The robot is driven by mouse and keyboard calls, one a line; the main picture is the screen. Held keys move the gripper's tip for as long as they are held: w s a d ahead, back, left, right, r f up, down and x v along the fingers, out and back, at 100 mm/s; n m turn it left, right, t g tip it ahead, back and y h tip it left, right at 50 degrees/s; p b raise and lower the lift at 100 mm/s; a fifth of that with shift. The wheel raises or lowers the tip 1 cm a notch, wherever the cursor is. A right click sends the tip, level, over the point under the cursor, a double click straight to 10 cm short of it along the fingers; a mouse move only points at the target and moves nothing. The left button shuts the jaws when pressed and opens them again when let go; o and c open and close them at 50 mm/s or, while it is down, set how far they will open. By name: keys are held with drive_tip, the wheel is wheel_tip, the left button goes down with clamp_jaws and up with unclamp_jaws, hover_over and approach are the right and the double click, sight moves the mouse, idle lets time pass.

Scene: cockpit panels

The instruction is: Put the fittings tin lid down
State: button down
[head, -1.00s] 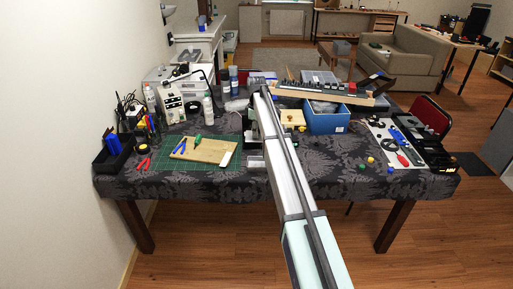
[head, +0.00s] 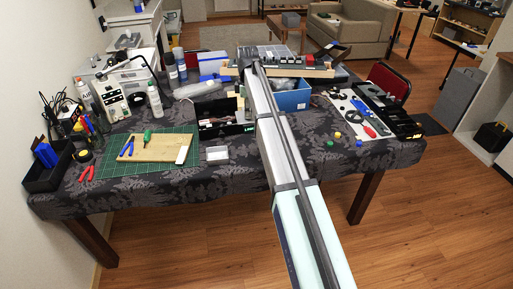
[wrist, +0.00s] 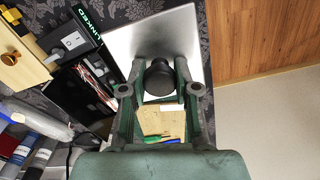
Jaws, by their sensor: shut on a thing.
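In the wrist view my gripper (wrist: 160,92) is shut on the round black knob (wrist: 160,76) of a flat silver lid (wrist: 185,38). The lid is raised, with the table cloth and the wooden floor behind it. In the head view my arm hides the lid, and I cannot make out the gripper there. A dark open box (head: 222,127) with things in it stands left of my arm; it also seems to show in the wrist view (wrist: 75,98). I cannot tell whether it is the fittings tin.
A small pale box (head: 216,154) stands at the table front, beside the wooden board (head: 155,148) on the green mat (head: 122,172). A blue bin (head: 291,98) stands right of my arm. Small coloured caps (head: 337,136) lie on the front right cloth, which is otherwise mostly clear.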

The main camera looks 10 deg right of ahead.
wheel_tip(320, 180, down, 19)
drive_tip(key=p, duration=0.3)
drive_tip(key=shift+s+a+p, duration=0.15)
drive_tip(key=shift+p, duration=0.15)
drive_tip(key=shift+f, duration=0.2)
drive_tip(key=c, duration=0.9)
unclamp_jaws()
drive_tip(key=shift+o, duration=0.2)
wheel_tip(320, 180, up, 12)
drive_tip(key=b, duration=0.3)
drive_tip(key=shift+r, duration=0.15)
drive_tip(key=shift+s, duration=0.1)
